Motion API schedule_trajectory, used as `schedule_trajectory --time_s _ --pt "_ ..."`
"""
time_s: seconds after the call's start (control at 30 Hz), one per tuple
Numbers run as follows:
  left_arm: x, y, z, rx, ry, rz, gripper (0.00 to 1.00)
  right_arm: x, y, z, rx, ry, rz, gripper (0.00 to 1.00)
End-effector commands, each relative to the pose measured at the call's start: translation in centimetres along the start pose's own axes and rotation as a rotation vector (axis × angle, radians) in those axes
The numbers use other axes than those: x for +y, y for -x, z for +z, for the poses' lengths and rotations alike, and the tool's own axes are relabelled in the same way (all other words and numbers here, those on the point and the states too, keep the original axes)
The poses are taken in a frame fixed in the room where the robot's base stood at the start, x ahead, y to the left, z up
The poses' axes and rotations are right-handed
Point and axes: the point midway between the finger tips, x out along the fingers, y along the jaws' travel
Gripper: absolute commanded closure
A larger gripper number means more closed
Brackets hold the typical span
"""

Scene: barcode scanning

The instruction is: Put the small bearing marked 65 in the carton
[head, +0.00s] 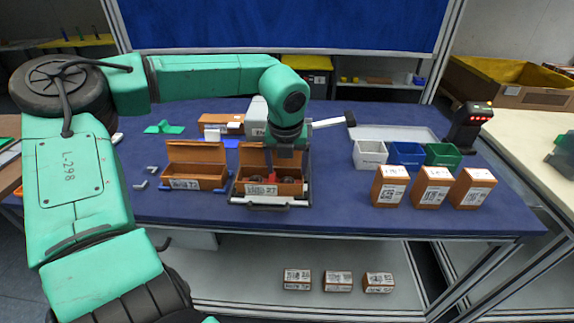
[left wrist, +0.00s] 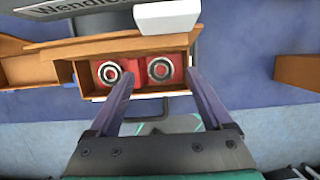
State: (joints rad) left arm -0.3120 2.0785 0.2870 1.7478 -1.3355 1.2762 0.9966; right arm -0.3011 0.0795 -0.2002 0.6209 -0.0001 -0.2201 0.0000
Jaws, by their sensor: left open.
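My left gripper (head: 284,158) is above an open brown carton (head: 250,189) whose label seems to end in 27. In the left wrist view the gripper (left wrist: 158,76) is open, its fingers apart with nothing between them. That view shows the carton (left wrist: 64,72) with a red insert and two round metal bearings, a left one (left wrist: 109,72) and a right one (left wrist: 160,68), lying side by side in it. No mark on either bearing is readable. A second open carton (head: 197,183) stands to the left. My right gripper is not in view.
White (head: 370,154), blue (head: 406,153) and green (head: 442,154) bins stand right, behind upright boxes (head: 433,187). A scanner with red lights (head: 468,125) stands at the far right. Small grey parts (head: 140,185) lie left. Blue table (head: 335,200) is clear right of the carton.

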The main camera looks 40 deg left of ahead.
Motion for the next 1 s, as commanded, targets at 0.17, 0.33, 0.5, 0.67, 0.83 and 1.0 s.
schedule_trajectory --time_s 0.17,0.33,0.5,0.67,0.83,1.0 --pt "0.0 1.0 0.1 -0.003 0.0 -0.001 0.17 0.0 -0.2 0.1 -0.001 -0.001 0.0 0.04" --pt "0.0 5.1 0.1 -0.008 0.001 -0.002 0.17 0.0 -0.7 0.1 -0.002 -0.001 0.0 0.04" --pt "0.0 10.3 0.1 -0.006 0.001 0.0 0.17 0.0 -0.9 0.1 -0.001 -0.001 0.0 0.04" --pt "0.0 13.6 0.1 -0.004 0.001 0.0 0.17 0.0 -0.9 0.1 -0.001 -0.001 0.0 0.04" --pt "0.0 14.6 0.0 0.0 0.0 0.001 0.17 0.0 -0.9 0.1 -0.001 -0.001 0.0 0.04" --pt "0.0 14.6 0.0 0.0 0.0 0.0 0.17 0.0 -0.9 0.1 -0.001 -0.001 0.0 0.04"
